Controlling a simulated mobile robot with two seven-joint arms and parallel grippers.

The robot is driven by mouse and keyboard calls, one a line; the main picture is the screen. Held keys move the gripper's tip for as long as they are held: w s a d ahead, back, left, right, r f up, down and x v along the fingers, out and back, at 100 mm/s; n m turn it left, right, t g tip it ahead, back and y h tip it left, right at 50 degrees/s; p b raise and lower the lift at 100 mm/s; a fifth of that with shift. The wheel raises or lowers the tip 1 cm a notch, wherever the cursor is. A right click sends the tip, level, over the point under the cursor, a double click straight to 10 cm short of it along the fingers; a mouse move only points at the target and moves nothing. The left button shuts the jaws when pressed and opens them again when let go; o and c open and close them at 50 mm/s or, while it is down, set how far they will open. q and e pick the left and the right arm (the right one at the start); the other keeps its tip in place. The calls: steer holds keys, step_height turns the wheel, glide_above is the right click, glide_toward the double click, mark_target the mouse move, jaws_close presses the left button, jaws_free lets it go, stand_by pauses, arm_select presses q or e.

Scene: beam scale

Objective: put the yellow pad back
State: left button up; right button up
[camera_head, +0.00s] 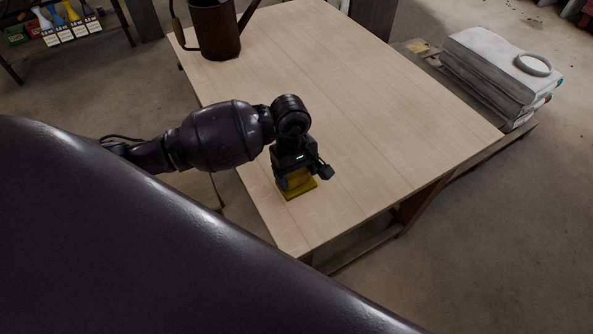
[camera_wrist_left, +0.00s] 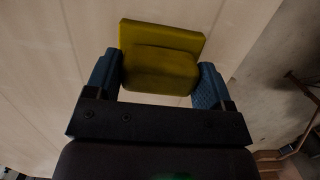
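The yellow pad (camera_head: 298,190) is at the near left part of the wooden table, close to the table's edge. It has a flat square plate with a thicker block on top. In the left wrist view the yellow pad (camera_wrist_left: 160,68) lies between the blue fingertips. My left gripper (camera_head: 296,180) points down over the pad from above. In the wrist view the left gripper (camera_wrist_left: 158,80) has its fingers against both sides of the block. Whether the plate touches the tabletop is hard to tell. My right gripper is not in view.
The table (camera_head: 370,110) is largely bare around the pad. A brown metal can (camera_head: 216,30) stands at its far left end. Stacked white bags (camera_head: 495,65) with a ring on top lie on a pallet to the right. A shelf with colourful items (camera_head: 60,25) is at the upper left.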

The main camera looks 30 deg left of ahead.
arm_select(q)
steer(key=o, duration=0.4)
step_height(320, 180, up, 12)
steer(key=a, duration=0.1)
steer(key=shift+w+a+r+p, duration=0.15)
steer(key=shift+w+a+p, duration=0.1)
steer(key=shift+w+p, duration=0.15)
stand_by(0.3)
